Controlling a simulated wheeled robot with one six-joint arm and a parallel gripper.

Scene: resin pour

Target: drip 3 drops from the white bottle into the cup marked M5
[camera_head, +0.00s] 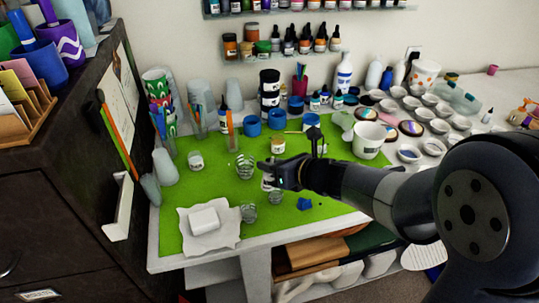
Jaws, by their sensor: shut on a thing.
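My gripper (270,174) is over the green mat and is shut on a small whitish bottle (267,184), most of which the jaws hide. It appears roughly upright. Small clear cups stand on the mat around it: one behind and to the left (245,166), one in front to the left (248,213), and one just below the gripper (275,197). No marking is readable on any cup, so I cannot tell which is M5. I see no drop.
The green mat (185,238) covers the table. A white block on a cloth (227,236) lies front left, and a blue piece (304,204) lies front right. Jars, blue tubs (278,120) and a white bucket (368,140) crowd the back. A dark cabinet (60,190) stands left.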

